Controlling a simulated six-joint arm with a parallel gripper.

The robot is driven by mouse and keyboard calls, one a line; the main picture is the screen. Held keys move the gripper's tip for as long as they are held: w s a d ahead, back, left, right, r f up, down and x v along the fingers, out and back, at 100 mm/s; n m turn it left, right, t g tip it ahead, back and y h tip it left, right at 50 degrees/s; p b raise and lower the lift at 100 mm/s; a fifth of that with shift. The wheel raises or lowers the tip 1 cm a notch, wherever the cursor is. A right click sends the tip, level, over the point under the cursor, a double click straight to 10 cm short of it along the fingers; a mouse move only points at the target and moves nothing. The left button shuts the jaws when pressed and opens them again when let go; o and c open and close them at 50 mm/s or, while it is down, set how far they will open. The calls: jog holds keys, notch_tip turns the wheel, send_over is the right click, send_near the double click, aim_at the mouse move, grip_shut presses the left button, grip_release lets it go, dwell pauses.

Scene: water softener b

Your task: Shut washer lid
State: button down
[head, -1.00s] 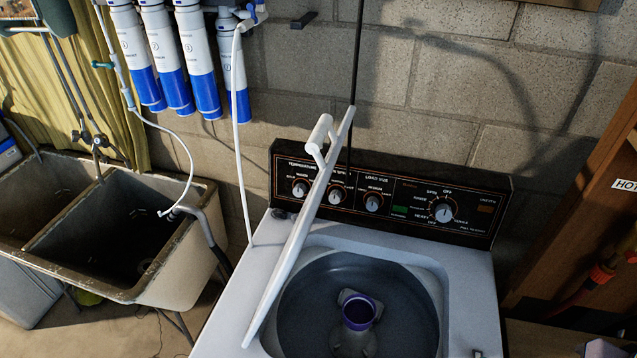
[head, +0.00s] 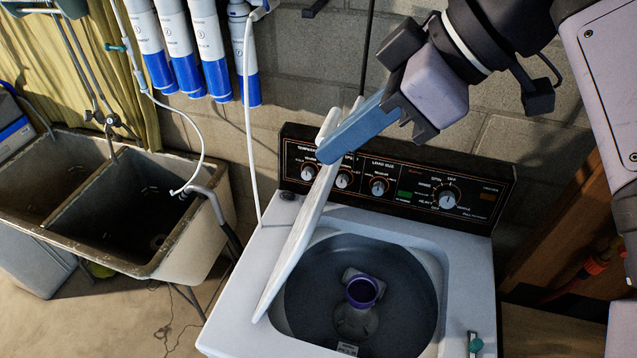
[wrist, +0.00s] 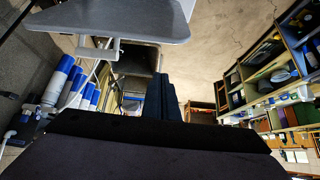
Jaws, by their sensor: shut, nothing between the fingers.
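The white washer lid (head: 293,248) stands open, tilted up along the left side of the tub opening. The washer's (head: 235,325) dark tub, with its purple-rimmed agitator (head: 363,292), is uncovered. My gripper (head: 326,155) reaches in from the upper right. Its blue fingers are shut and empty, and overlap the lid's upper part and handle in the head view; I cannot tell whether they touch it. In the wrist view the shut fingers (wrist: 164,98) point away from the camera, below a grey panel (wrist: 115,18) with a white handle that looks like the lid.
The washer's control panel (head: 410,192) stands behind the tub. A double sink (head: 120,205) is at the left, and white-and-blue filter cylinders (head: 205,50) hang on the wall with a hose. A wooden shelf unit (head: 560,235) stands at the right.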

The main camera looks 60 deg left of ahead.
jog(key=p, duration=0.1)
send_near(317, 205)
jog(key=shift+s+a+f, duration=2.3)
jog(key=shift+f, duration=0.2)
jog(key=shift+w+f, duration=0.15)
jog(key=shift+d, duration=0.1)
